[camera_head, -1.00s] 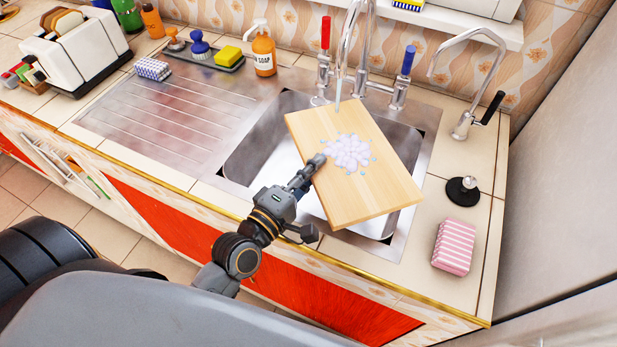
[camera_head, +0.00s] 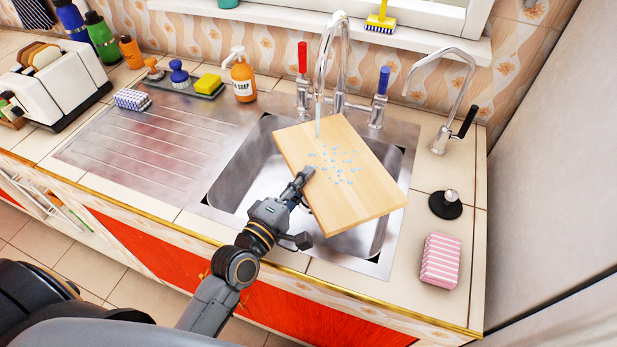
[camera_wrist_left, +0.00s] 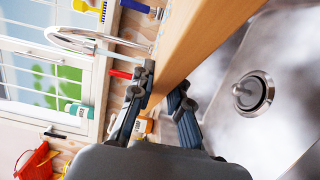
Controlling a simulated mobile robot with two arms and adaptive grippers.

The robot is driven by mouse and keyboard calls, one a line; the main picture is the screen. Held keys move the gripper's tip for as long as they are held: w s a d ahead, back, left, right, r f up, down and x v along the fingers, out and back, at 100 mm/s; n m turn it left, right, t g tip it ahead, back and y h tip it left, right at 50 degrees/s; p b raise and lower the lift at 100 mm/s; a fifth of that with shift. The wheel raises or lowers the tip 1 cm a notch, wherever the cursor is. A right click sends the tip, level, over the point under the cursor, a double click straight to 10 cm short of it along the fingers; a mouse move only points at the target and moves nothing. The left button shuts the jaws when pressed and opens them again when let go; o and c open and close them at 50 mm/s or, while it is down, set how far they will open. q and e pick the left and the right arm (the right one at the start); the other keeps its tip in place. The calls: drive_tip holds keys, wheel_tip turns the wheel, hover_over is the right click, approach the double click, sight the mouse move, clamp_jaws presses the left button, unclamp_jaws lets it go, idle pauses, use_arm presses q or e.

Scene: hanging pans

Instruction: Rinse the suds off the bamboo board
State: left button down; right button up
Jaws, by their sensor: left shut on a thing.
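The bamboo board (camera_head: 350,200) is held tilted over the sink (camera_head: 240,176) in the head view. Scattered bluish drops (camera_head: 337,166) lie on its upper middle; no white foam patch shows. My left gripper (camera_head: 303,178) is shut on the board's left edge; the left wrist view also shows the board (camera_wrist_left: 205,35) between its fingers (camera_wrist_left: 162,92). The tap (camera_head: 336,40) stands behind the board, and a thin water stream (camera_head: 318,118) falls at the board's far left corner. The board's underside is hidden in the head view. My right gripper is not in view.
A soap bottle (camera_head: 241,75), a yellow sponge (camera_head: 208,84) and brushes stand behind the drainer (camera_head: 150,145). Right of the sink are a black plug (camera_head: 445,204), a pink striped sponge (camera_head: 440,260) and a second tap (camera_head: 445,110). The drainer is mostly clear.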

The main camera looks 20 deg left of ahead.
use_arm(q)
drive_tip(key=shift+d+r, duration=0.15)
drive_tip(key=shift+r, duration=0.05)
drive_tip(key=shift+d+p, duration=0.35)
drive_tip(key=shift+d, duration=0.15)
drive_tip(key=shift+a, duration=0.2)
drive_tip(key=shift+a, duration=0.5)
drive_tip(key=shift+s+d+p, duration=0.1)
drive_tip(key=shift+s+p, duration=0.2)
drive_tip(key=shift+s, duration=3.7)
